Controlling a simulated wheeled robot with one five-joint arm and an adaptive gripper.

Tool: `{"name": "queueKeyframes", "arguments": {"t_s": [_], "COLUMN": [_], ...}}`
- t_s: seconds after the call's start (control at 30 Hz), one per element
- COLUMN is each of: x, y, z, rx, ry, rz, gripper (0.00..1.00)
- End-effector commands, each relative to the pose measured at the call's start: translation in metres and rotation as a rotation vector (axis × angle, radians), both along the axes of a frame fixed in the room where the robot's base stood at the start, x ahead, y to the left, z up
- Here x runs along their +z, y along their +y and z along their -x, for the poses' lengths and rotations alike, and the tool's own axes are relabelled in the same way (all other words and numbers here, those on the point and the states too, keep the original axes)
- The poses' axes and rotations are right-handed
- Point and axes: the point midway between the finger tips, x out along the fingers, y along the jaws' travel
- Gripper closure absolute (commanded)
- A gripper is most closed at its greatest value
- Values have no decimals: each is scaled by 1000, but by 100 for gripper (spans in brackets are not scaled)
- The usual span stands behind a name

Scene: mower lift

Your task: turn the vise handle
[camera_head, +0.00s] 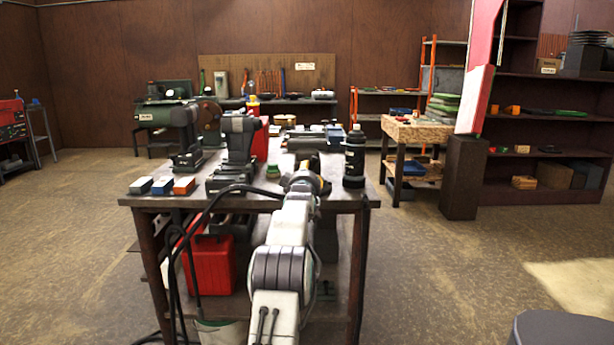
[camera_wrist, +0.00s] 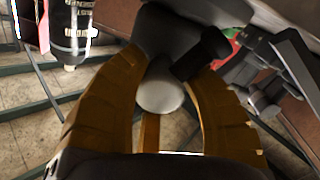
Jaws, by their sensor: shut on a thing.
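A grey vise (camera_wrist: 168,32) fills the upper middle of the wrist view. Its rounded grey end (camera_wrist: 160,95) lies between my fingers, and a short black bar (camera_wrist: 207,50), apparently the handle, sticks out at the right finger's tip. My gripper (camera_wrist: 168,72) has amber fingers on both sides of these parts and is shut on what appears to be the handle. The exact contact is partly hidden by the fingers. In the head view my gripper (camera_head: 306,183) is at the workbench's front edge, against the dark vise (camera_head: 309,163), which my arm largely covers.
A black bottle (camera_head: 355,155) stands right of my gripper on the workbench (camera_head: 245,202). A grey machine (camera_head: 238,140) and small coloured blocks (camera_head: 162,185) are to the left. A red canister (camera_head: 210,262) sits below. Floor is open on the right.

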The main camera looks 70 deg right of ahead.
Motion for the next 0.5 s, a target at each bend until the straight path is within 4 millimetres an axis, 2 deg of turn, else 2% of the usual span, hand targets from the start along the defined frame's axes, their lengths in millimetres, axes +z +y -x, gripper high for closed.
{"name": "queueKeyframes", "arguments": {"t_s": [0.03, 0.27, 0.3, 0.5], "x": [5, 6, 6, 4], "y": [0, 0, 0, 0], "z": [2, 2, 2, 1], "rx": [-2, -2, -3, -2], "ry": [-7, -6, -7, -5], "rz": [7, 9, 10, 7], "gripper": [96, 96, 60, 42]}}
